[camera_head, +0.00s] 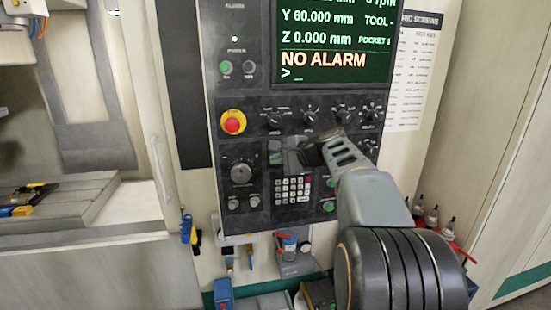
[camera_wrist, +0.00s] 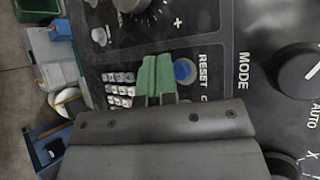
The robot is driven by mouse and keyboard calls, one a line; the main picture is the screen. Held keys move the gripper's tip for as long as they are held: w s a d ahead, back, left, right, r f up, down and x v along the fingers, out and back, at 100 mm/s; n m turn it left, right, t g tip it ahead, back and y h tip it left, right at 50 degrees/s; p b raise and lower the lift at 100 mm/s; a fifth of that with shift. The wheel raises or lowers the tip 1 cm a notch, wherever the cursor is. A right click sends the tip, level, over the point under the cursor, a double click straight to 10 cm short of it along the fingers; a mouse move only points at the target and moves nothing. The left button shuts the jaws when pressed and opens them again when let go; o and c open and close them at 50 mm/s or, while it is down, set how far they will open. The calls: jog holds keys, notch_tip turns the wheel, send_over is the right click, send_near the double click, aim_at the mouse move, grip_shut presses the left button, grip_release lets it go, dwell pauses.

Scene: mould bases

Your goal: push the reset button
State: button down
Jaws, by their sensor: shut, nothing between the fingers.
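The reset button is a round blue button (camera_wrist: 184,71) beside the printed word RESET on the dark control panel (camera_wrist: 215,30). It shows in the wrist view just right of my fingertips. In the head view I cannot make it out; my gripper covers that part of the panel. My gripper (camera_wrist: 157,76) is shut, with its green fingertips together and nothing between them. In the head view my gripper (camera_head: 278,154) is in front of the panel, above the keypad. I cannot tell whether the fingertips touch the panel or the button's edge.
The keypad (camera_head: 293,190) is below my gripper. A red emergency stop (camera_head: 233,122) on a yellow base is at the left, and a row of knobs (camera_head: 310,115) is above. The screen (camera_head: 330,45) reads NO ALARM. A large MODE knob (camera_wrist: 300,72) is right of the button.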

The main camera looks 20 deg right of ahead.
jog(key=shift+s+a+b, duration=0.25)
jog(key=shift+s+b, duration=0.4)
jog(key=shift+s, duration=0.6)
jog(key=shift+s+a+b, duration=0.25)
jog(key=shift+s+b, duration=0.35)
jog(key=shift+s, duration=0.6)
jog(key=s+f+n+g+h, duration=0.3)
jog(key=s+f+n+g, duration=0.15)
jog(key=f, duration=0.65)
jog(key=s+a+f+n+g+h, duration=0.1)
jog(key=s+a+f+n, duration=0.3)
jog(key=s, duration=0.3)
jog(key=s+a+f+n+g+h, duration=0.1)
jog(key=s+a+f+n+h, duration=0.1)
jog(key=s+a+f+n, duration=0.3)
jog(key=s+f+n, duration=0.1)
jog(key=s+n, duration=0.1)
jog(key=s, duration=0.1)
jog(key=shift+s+a, duration=0.3)
